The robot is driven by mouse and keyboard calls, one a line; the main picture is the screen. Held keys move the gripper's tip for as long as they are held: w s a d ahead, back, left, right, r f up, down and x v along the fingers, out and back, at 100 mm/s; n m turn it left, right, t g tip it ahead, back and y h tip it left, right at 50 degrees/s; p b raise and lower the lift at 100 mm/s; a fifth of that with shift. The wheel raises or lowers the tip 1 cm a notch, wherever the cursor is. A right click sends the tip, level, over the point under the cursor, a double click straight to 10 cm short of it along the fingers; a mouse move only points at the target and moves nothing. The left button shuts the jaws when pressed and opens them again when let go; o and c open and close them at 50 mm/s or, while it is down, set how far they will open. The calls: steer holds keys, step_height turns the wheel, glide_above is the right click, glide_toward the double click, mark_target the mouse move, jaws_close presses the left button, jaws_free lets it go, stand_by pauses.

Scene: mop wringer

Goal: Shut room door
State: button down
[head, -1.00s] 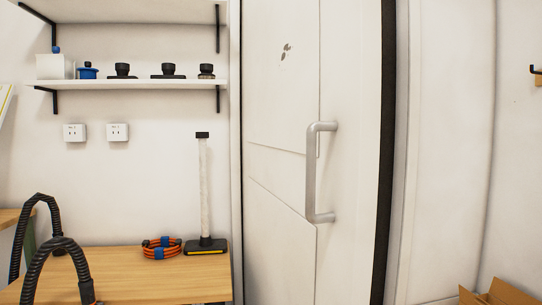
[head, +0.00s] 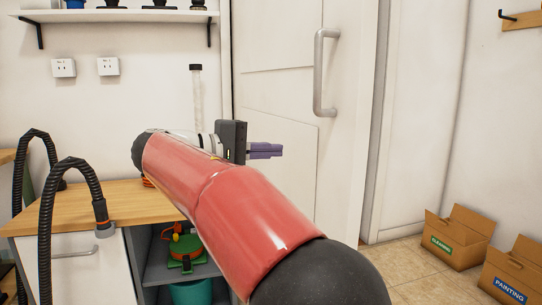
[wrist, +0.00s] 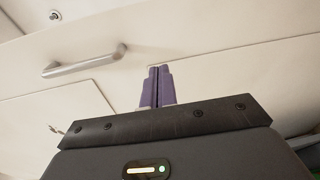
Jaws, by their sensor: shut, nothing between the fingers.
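The room door (head: 283,55) is a white panelled door with a silver bar handle (head: 319,75) near its right side. I cannot tell whether the fingertips touch the door.
A wooden worktop (head: 100,204) with a black hose (head: 60,190) stands at the left, with open shelves below. Cardboard boxes, one marked cleaning (head: 459,240) and one marked painting (head: 515,272), sit on the tiled floor at the right. Floor before the right wall is partly clear.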

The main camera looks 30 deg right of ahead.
steer(key=w+a+r+g+h, duration=0.1)
steer(key=a, duration=0.1)
steer(key=m+b, duration=0.1)
steer(key=b, duration=0.1)
glide_toward(331, 136)
steer(key=d, duration=0.6)
steer(key=shift+s+d, duration=0.35)
steer(key=shift+d, duration=0.05)
